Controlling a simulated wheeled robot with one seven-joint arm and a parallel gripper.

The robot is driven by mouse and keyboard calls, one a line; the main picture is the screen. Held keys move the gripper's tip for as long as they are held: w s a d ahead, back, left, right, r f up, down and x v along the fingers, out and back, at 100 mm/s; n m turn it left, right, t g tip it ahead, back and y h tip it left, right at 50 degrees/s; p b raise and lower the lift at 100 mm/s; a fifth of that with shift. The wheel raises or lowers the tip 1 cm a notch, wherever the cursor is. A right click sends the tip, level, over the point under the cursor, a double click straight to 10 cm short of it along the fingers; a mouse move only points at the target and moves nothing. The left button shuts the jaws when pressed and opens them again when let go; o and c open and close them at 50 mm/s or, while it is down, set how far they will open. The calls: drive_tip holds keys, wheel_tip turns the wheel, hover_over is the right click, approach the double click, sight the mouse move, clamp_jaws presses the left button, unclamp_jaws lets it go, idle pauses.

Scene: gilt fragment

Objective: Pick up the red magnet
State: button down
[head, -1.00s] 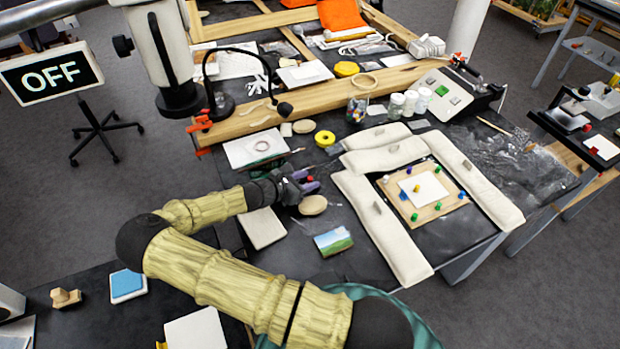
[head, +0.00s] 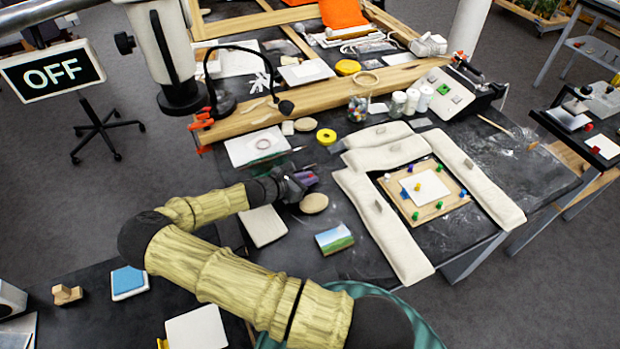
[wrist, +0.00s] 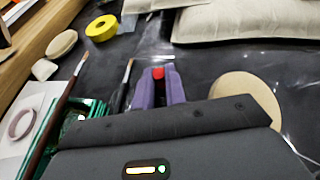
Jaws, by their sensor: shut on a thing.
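The red magnet (wrist: 158,73) is a small red piece between the purple fingertips of my gripper (wrist: 159,78) in the wrist view. The fingers are shut on it, low over the dark tabletop; I cannot tell whether it still touches the table. In the head view my gripper (head: 308,180) is over the near left part of the dark table, beside a round tan disc (head: 314,203). The magnet cannot be made out there.
A yellow tape ring (head: 326,137) and padded white cushions (head: 383,232) lie around my gripper. The cushions surround a wooden board (head: 447,205) with coloured pins. Brushes (wrist: 122,88) lie just left of my fingers in the wrist view. A landscape picture (head: 334,239) lies nearer me.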

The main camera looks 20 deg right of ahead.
drive_tip(key=shift+r, duration=0.1)
wheel_tip(320, 180, up, 10)
drive_tip(key=b, duration=0.1)
idle(0.4)
idle(0.5)
